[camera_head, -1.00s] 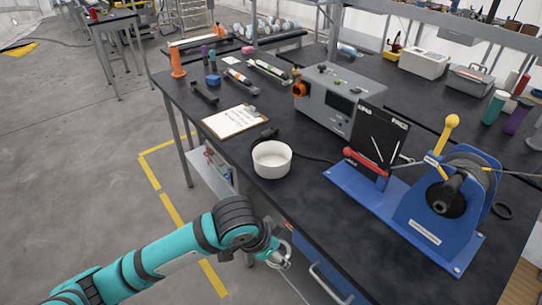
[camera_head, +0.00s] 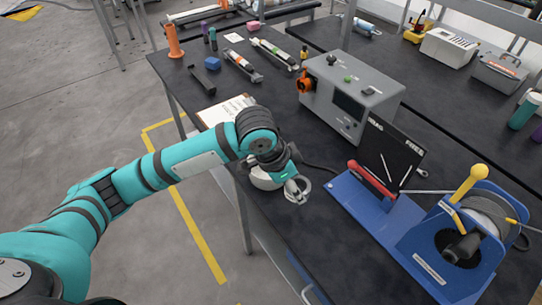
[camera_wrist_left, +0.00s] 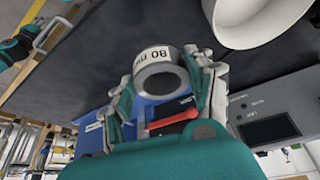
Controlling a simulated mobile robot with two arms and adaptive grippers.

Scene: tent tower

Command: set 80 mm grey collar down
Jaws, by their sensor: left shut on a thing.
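The grey collar (camera_wrist_left: 161,78), a short ring with a white label reading "80 m…", sits between the fingers of my left gripper (camera_wrist_left: 168,72). The fingers are shut on it from both sides. In the head view my left gripper (camera_head: 291,186) is over the dark bench top, and the collar (camera_head: 302,194) shows at its fingertips. I cannot tell whether the collar touches the bench.
A blue winch stand (camera_head: 390,212) is to the right. A grey instrument box (camera_head: 350,95) and clipboard (camera_head: 222,111) lie behind.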

